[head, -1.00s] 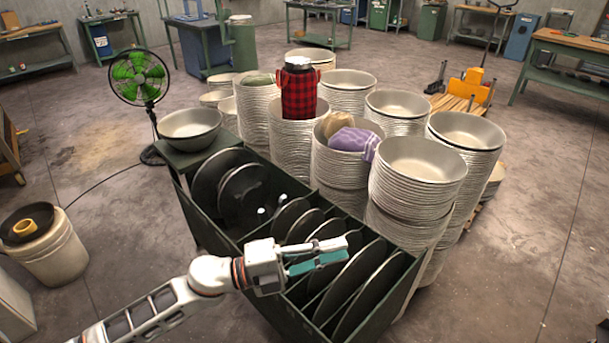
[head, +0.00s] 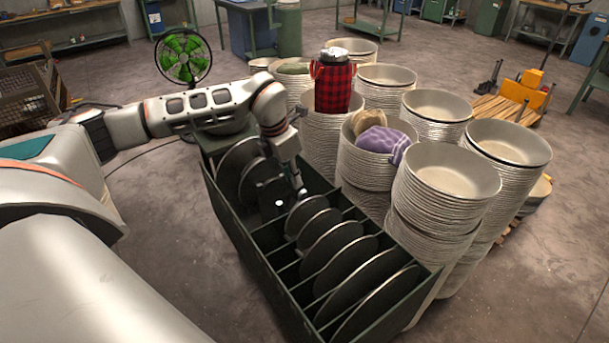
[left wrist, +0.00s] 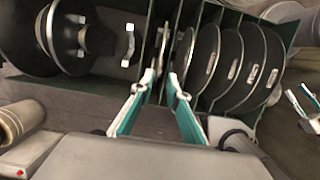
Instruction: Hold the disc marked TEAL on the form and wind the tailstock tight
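Dark round discs (head: 330,243) stand on edge in the slots of a green rack (head: 238,241). In the left wrist view some discs (left wrist: 233,62) carry small pale labels, too small to read, so I cannot tell which is TEAL. My left gripper (head: 300,190) points down over the middle of the rack. In the left wrist view its teal-lined fingers (left wrist: 160,80) are apart, near discs seen almost edge-on; contact is unclear. My right gripper (left wrist: 303,100) shows at the right edge of that view, fingers apart and empty. I cannot make out the form or tailstock.
Tall stacks of metal bowls (head: 440,200) stand close along the rack's right side. A plaid-wrapped jug (head: 332,88) and a purple cloth (head: 382,140) rest on them. A green fan (head: 184,60) stands behind.

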